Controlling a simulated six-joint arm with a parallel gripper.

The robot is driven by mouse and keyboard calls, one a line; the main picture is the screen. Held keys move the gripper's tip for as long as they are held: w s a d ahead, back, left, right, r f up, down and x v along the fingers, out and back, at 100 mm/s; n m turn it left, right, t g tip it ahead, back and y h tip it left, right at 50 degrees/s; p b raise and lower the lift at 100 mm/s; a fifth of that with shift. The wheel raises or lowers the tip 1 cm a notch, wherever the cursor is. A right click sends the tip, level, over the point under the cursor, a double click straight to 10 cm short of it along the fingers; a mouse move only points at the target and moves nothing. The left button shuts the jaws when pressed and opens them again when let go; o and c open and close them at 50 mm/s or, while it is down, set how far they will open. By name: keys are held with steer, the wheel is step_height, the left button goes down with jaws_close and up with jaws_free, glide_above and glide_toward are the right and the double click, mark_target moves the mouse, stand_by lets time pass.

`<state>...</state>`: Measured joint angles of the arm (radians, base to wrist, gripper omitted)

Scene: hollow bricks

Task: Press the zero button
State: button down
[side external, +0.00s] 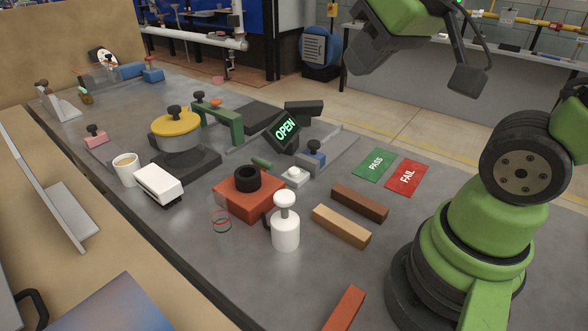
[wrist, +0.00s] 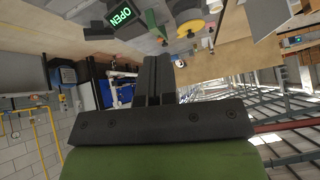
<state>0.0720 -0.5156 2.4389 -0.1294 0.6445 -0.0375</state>
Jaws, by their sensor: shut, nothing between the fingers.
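No button marked zero can be read in either view. A small white block with a round top (side external: 296,176) sits on the bench near the middle in the side view. It may be a button, but I cannot tell. A white box-shaped device (side external: 158,184) lies by the cup; no label shows on it. My gripper (wrist: 159,72) shows in the wrist view with its two dark fingers together and nothing between them. It is raised well clear of the bench, and in the side view my arm reaches across the top right.
A lit OPEN sign (side external: 285,128) stands mid-bench. Around it are a yellow-lidded pot (side external: 175,124), a green bridge (side external: 220,122), an orange block (side external: 241,201), a white knobbed bottle (side external: 285,231), brown bar (side external: 359,203), tan bar (side external: 341,226), and PASS (side external: 375,164) and FAIL (side external: 407,178) plates.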

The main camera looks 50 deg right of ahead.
steer(key=w+d+f+n+h, duration=0.2)
steer(key=w+d+n, duration=0.25)
steer(key=w, duration=0.35)
steer(key=n+t+y, duration=0.1)
steer(key=n+y, duration=0.3)
steer(key=n, duration=0.6)
glide_above(294, 171)
step_height(294, 171, down, 15)
steer(key=shift+r+m, duration=0.1)
steer(key=shift+m, duration=0.15)
steer(key=shift+f, duration=4.4)
steer(key=shift+f, duration=0.1)
steer(key=shift+f, duration=0.3)
